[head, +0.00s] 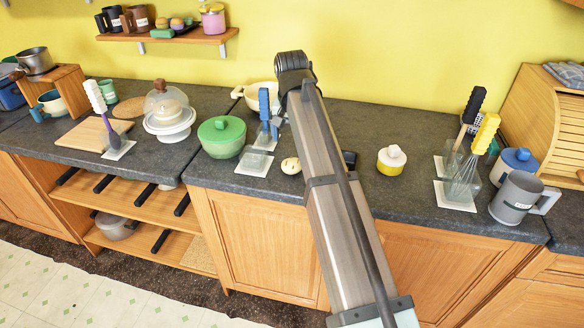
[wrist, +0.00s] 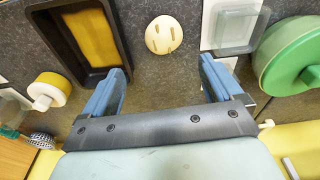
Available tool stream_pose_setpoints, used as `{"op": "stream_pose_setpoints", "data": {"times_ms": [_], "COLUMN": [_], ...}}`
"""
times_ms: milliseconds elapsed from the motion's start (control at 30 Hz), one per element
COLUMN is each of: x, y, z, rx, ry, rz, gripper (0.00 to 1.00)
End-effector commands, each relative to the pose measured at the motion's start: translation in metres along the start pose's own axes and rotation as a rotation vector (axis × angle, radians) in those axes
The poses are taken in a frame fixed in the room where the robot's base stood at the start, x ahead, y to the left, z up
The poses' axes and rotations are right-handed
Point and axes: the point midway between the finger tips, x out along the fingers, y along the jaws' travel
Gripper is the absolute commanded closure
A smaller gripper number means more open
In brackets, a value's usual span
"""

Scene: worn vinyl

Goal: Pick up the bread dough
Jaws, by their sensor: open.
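The bread dough (wrist: 163,35) is a small, round, cream-coloured piece with dark slashes on top. It lies on the dark grey counter, ahead of the fingertips in the wrist view. In the head view the dough (head: 291,165) sits just left of my arm, near the counter's front edge. My gripper (wrist: 163,68) is open and empty, its two blue fingers spread wide. The dough lies beyond the gap between them, apart from both fingers. My gripper cannot be made out in the head view.
A dark pan (wrist: 61,62) with a yellow inside is close to one finger. A green lidded pot (head: 222,137) and a clear holder on a white tile (head: 254,162) stand left of the dough. A yellow-and-white jar (head: 391,161) stands to the right.

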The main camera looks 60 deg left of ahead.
Motion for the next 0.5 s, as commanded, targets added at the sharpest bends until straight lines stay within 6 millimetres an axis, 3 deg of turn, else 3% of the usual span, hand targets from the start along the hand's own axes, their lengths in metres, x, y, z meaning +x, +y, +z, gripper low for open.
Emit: {"op": "stream_pose_setpoints", "data": {"times_ms": [200, 500], "x": [0.035, 0.05], "y": [0.0, -0.001], "z": [0.001, 0.001], "rx": [0.0, 0.0], "ry": [-0.002, 0.0], "rz": [0.0, -0.002], "gripper": [0.07, 0.07]}}
